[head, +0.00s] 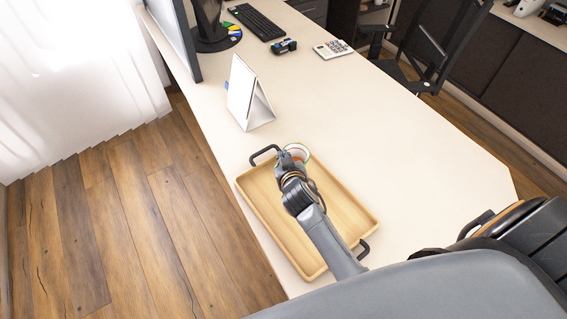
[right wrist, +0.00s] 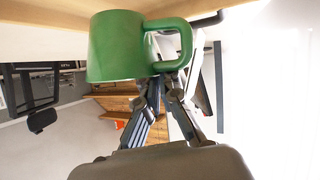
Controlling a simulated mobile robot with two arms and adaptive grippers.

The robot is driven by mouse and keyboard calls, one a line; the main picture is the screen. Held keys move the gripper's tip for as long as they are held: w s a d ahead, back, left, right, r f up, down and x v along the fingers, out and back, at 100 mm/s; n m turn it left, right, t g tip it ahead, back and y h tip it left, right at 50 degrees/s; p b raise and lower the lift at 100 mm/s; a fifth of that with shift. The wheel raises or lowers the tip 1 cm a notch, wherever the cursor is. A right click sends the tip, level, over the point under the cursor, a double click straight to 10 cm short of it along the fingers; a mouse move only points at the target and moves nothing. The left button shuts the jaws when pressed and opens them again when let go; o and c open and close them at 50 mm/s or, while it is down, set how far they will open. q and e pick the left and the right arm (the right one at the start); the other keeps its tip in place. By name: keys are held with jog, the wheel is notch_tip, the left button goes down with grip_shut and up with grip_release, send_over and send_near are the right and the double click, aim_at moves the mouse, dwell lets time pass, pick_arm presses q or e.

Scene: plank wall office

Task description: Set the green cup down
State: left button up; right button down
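The green cup (right wrist: 112,48) fills the upper left of the right wrist view, its handle (right wrist: 178,42) pointing right. My right gripper (right wrist: 168,82) has its fingers at the handle and appears closed on it. In the head view, the cup (head: 304,152) shows only as a small rim, mostly hidden by my right gripper (head: 292,160). The cup is at the far end of the wooden tray (head: 335,205). I cannot tell whether its base touches the tray. My left gripper is not in view.
The tray lies on the pale desk (head: 400,155) and has dark handles. A white folded stand (head: 247,95) stands beyond it. A keyboard (head: 257,22), a calculator (head: 333,48) and a monitor are farther back. The desk right of the tray is clear.

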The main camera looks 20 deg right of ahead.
notch_tip(320, 180, down, 3)
jog(key=shift+a+f, duration=0.1)
jog(key=c, duration=1.5)
grip_release()
jog(key=v, duration=1.2)
jog(key=shift+f, duration=0.15)
